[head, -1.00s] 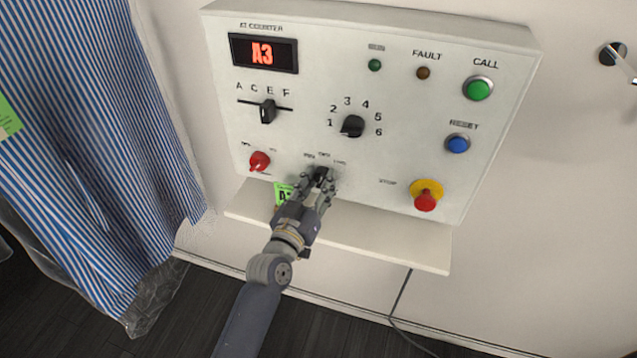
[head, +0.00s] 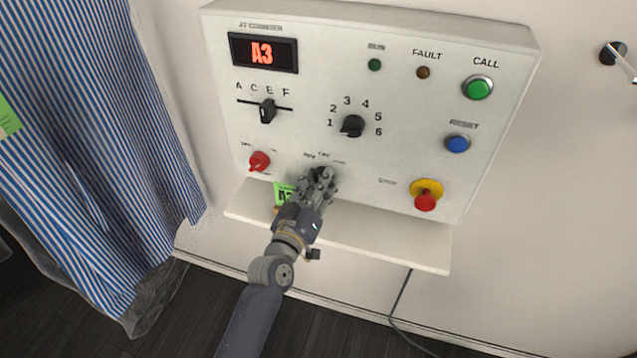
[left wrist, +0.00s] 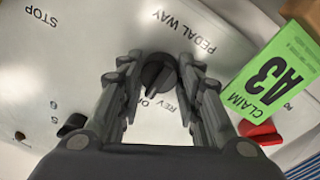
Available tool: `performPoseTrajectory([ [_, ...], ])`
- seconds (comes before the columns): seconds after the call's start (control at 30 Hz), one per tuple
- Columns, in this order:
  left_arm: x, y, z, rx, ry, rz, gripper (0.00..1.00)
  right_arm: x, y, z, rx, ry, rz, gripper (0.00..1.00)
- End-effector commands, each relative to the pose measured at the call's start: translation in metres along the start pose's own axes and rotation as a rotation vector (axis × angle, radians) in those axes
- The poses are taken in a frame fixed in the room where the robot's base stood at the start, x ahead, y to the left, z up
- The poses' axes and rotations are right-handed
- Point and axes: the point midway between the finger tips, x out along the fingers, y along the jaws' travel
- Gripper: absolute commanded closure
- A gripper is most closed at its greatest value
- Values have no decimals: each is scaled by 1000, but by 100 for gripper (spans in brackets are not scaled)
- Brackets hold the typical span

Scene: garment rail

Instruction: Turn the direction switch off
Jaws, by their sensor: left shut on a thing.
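The direction switch is a black knob (left wrist: 160,75) low in the middle of the white control panel (head: 420,110). Its PEDAL WAY and REV lettering shows upside down in the left wrist view. The knob's ridge sits at a slant there; I cannot tell exactly which mark it points to. My left gripper (head: 322,178) is at the panel and shut on the knob, one finger on each side. In the head view the fingers hide the knob. The left gripper's fingers also frame it in the left wrist view (left wrist: 162,66). My right gripper is not in view.
A red knob (head: 259,161) and a green A3 claim tag (head: 283,192) are left of my gripper. A red stop button (head: 426,198) is to the right. A numbered black dial (head: 352,125) is above. A white shelf (head: 380,247) juts out below.

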Motion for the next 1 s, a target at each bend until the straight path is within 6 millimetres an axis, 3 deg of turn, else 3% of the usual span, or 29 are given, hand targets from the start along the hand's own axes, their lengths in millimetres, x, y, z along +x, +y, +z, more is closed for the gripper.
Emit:
performPoseTrajectory([
  [0.03,0,0,0,0,0,0,91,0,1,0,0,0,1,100],
  [0.07,0,0,0,1,0,0,61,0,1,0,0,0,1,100],
  [0.13,0,0,0,1,-1,0,46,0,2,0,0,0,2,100],
  [0.57,-6,0,1,1,-1,-1,46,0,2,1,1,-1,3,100],
  [0.77,-36,-1,1,2,-3,-1,46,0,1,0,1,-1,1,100],
  [1.0,-84,0,1,2,-3,-1,46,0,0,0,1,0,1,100],
])
